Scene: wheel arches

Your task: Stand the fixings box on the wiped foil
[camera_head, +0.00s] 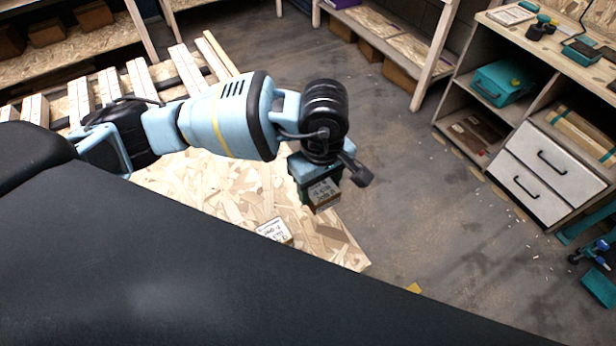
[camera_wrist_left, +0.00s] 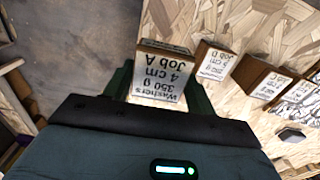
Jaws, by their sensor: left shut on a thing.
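My left gripper (camera_head: 317,184) is shut on a small cardboard fixings box (camera_head: 325,196), above the right edge of the chipboard worktop. In the left wrist view this box (camera_wrist_left: 162,72) sits between the two dark green fingers, and its white label reads "Washers 350 g 4 cm Job A". My right gripper is not in view.
The chipboard worktop (camera_head: 208,179) carries another labelled box (camera_head: 273,230). The left wrist view shows several labelled boxes, one of them nearby (camera_wrist_left: 215,62), and a dark grey object (camera_wrist_left: 291,135). A drawer cabinet (camera_head: 540,174) stands right, beyond open floor.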

